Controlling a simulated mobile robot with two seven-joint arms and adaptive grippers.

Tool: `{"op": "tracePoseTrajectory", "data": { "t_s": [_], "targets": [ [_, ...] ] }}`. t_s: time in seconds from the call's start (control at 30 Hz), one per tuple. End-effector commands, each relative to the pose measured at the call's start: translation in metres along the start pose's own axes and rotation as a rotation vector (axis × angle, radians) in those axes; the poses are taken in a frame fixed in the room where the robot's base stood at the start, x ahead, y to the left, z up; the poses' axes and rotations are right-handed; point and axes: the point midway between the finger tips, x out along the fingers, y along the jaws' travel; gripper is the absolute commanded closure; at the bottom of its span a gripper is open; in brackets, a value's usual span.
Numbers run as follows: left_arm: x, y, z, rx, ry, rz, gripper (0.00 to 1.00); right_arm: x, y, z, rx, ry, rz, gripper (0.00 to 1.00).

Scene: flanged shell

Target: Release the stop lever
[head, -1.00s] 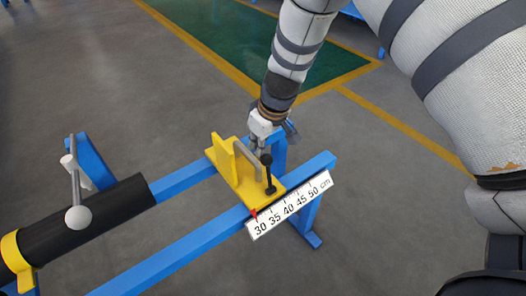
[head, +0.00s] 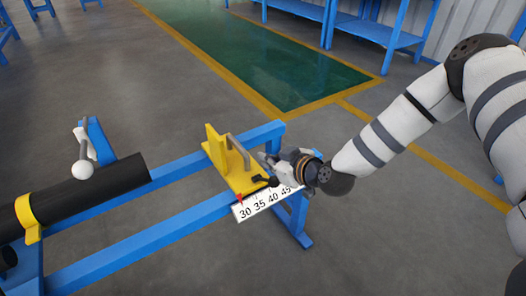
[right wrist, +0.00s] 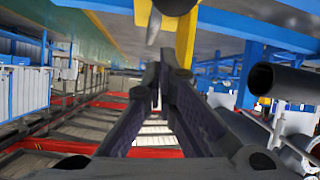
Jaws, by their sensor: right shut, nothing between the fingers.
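The yellow stop (head: 222,160) sits across the two blue rails and has an upright plate and a grey handle (head: 238,150). Its black stop lever (head: 268,182) lies low at the stop's right front edge, close to my right gripper. My right gripper (head: 266,160) comes in from the right, with its fingertips beside the handle and just above the lever. It is shut and empty; whether it touches the lever I cannot tell. In the right wrist view its fingers (right wrist: 160,75) meet below a yellow part (right wrist: 186,38). My left gripper is not in view.
A white scale (head: 262,205) is fixed along the front rail, partly hidden by my right gripper. Blue benches (head: 375,38) stand far back.

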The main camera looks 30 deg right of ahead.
Motion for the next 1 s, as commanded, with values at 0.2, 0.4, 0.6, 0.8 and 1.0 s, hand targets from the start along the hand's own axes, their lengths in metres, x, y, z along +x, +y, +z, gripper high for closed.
{"op": "tracePoseTrajectory", "data": {
  "t_s": [0.2,0.4,0.6,0.8,1.0],
  "targets": [
    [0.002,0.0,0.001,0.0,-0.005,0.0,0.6,-0.012,-0.005,0.019,-0.008,0.075,0.013,1.0],
    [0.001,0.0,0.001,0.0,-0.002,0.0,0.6,-0.018,-0.007,0.032,-0.009,0.073,0.013,1.0],
    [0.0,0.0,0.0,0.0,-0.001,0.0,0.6,-0.021,-0.009,0.039,-0.009,0.074,0.013,1.0],
    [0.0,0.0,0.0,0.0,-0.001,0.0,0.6,-0.022,-0.009,0.044,-0.009,0.069,0.013,1.0],
    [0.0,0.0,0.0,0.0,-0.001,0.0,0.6,-0.022,-0.009,0.047,-0.009,0.062,0.012,1.0]
  ]
}}
